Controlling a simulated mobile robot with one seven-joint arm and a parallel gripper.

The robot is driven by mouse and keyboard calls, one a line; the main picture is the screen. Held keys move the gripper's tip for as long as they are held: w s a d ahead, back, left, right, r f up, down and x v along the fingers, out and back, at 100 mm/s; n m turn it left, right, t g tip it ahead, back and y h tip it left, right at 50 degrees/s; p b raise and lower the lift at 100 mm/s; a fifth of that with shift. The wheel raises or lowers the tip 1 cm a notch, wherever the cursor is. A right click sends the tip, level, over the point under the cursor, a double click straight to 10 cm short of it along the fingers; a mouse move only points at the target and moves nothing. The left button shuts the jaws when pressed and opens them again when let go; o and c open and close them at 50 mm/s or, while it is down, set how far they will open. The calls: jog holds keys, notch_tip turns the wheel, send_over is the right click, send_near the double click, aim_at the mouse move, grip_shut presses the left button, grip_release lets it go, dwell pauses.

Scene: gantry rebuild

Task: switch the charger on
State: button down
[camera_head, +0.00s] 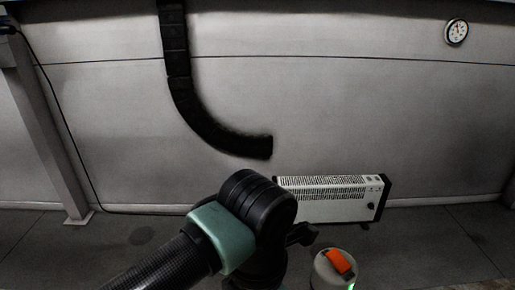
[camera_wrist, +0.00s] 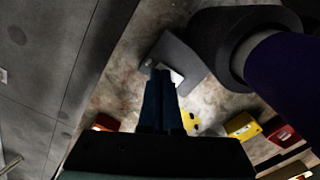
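I cannot pick out the charger or its switch for certain in either view. My gripper (camera_wrist: 162,76) shows in the wrist view as two dark fingers close together, pointing up the picture over a stained, pale surface (camera_wrist: 128,70). They look shut, with nothing clearly held between them. A small bright white patch (camera_wrist: 177,78) lies just beyond the tips; I cannot tell what it is or whether they touch it. In the head view my arm hides the area behind it, and the fingers do not show.
In the wrist view a dark grey roll (camera_wrist: 215,35) lies upper right, and a yellow box (camera_wrist: 242,125) and a red box (camera_wrist: 283,135) lie lower right. In the head view a white heater (camera_head: 330,197) stands by the wall, below a black duct (camera_head: 185,90).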

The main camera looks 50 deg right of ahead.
jog(key=shift+f, duration=0.25)
jog(key=shift+r, duration=0.15)
jog(key=shift+r+p, duration=1.65)
jog(key=shift+r, duration=1.75)
